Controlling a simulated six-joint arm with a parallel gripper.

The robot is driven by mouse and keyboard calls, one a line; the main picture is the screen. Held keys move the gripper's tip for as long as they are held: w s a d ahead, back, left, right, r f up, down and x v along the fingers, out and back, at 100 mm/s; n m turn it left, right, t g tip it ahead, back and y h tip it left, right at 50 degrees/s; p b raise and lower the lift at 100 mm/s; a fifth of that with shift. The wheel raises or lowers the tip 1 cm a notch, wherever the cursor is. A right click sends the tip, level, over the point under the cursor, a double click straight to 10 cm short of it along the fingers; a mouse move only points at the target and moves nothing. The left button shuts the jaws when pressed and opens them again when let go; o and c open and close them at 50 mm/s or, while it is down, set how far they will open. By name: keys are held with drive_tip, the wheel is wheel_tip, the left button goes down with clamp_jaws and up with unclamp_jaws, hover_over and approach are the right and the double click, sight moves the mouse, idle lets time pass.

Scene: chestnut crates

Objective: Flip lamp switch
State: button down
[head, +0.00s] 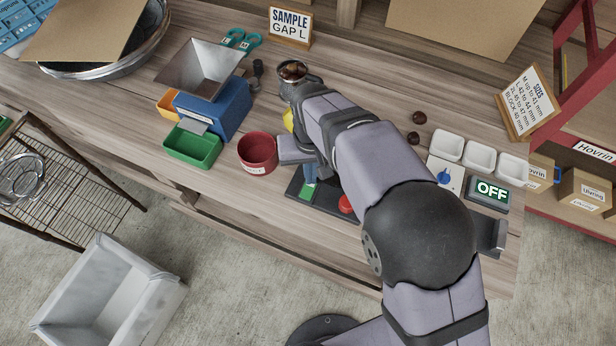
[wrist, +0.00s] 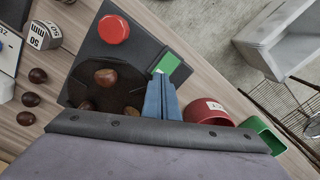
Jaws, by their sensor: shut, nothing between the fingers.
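A white plate with a blue knob (head: 444,177) sits on the bench at the right, beside a display reading OFF (head: 492,191). I take the knob to be the switch; no lamp is recognisable. My gripper (head: 310,174) is well to the left of it. Its blue fingers, also in the wrist view (wrist: 158,80), are shut and empty. Their tips are over or beside the green patch (wrist: 168,63) of a black panel (wrist: 75,92); contact cannot be told. The panel also has a red button (head: 346,204).
A red bowl (head: 257,154), green bin (head: 193,147) and blue hopper stand (head: 215,108) stand left of my gripper. Chestnuts (wrist: 31,100) lie loose on the bench. White trays (head: 480,158) are behind the display. My arm hides part of the bench.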

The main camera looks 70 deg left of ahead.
drive_tip(key=shift+d+f+b, duration=0.1)
drive_tip(key=shift+f+b, duration=0.4)
drive_tip(key=shift+f, duration=0.45)
idle(0.4)
drive_tip(key=shift+r, duration=0.1)
drive_tip(key=shift+r+p, duration=2.75)
drive_tip(key=shift+r, duration=0.75)
